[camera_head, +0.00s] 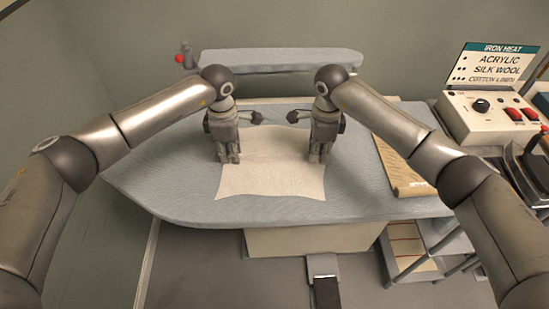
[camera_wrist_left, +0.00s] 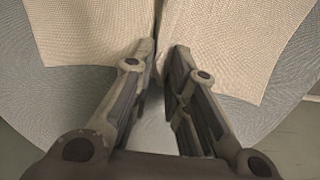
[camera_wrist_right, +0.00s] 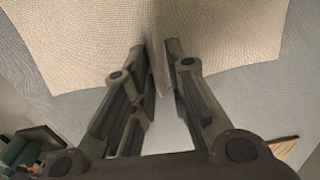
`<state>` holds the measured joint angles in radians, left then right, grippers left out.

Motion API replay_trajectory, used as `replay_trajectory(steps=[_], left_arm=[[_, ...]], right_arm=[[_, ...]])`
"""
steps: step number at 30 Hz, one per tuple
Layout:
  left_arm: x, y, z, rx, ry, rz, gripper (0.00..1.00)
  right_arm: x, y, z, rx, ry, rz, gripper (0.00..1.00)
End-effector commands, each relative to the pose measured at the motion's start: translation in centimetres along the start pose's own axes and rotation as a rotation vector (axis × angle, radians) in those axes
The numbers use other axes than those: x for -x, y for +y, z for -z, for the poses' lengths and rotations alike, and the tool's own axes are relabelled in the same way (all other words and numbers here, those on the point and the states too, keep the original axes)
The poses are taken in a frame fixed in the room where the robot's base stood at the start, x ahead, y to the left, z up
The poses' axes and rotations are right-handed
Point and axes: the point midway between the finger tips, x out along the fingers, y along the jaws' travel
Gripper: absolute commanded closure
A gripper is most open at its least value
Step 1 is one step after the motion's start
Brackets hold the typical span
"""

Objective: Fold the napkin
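A pale cream napkin (camera_head: 270,177) lies spread out on the grey ironing board (camera_head: 165,180). Its near edge is slightly curved and lies on the board. My left gripper (camera_head: 230,160) points down at its far left part, and my right gripper (camera_head: 316,158) at its far right part. In the left wrist view, the fingers (camera_wrist_left: 163,50) close around a raised crease of napkin (camera_wrist_left: 220,38). In the right wrist view, a narrow upright fold of napkin (camera_wrist_right: 90,40) stands between the close-set fingers (camera_wrist_right: 155,50). The fingertips' exact contact is partly hidden.
A narrow grey padded board (camera_head: 285,58) stands behind the ironing board. The board's left end is clear.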

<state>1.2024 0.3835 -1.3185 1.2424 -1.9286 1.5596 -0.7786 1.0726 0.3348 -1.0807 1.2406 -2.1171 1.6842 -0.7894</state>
Motion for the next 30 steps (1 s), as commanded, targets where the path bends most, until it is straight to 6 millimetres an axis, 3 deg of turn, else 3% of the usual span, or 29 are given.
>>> replay_trajectory(steps=[6,30], left_arm=[[-0.18,-0.03,0.02,0.0,0.001,0.001,1.0],[-0.35,-0.09,0.11,0.001,0.003,0.003,1.0]], right_arm=[[-0.22,0.04,0.04,0.0,0.001,-0.002,1.0],[-0.3,0.04,0.1,-0.001,0.002,-0.002,1.0]])
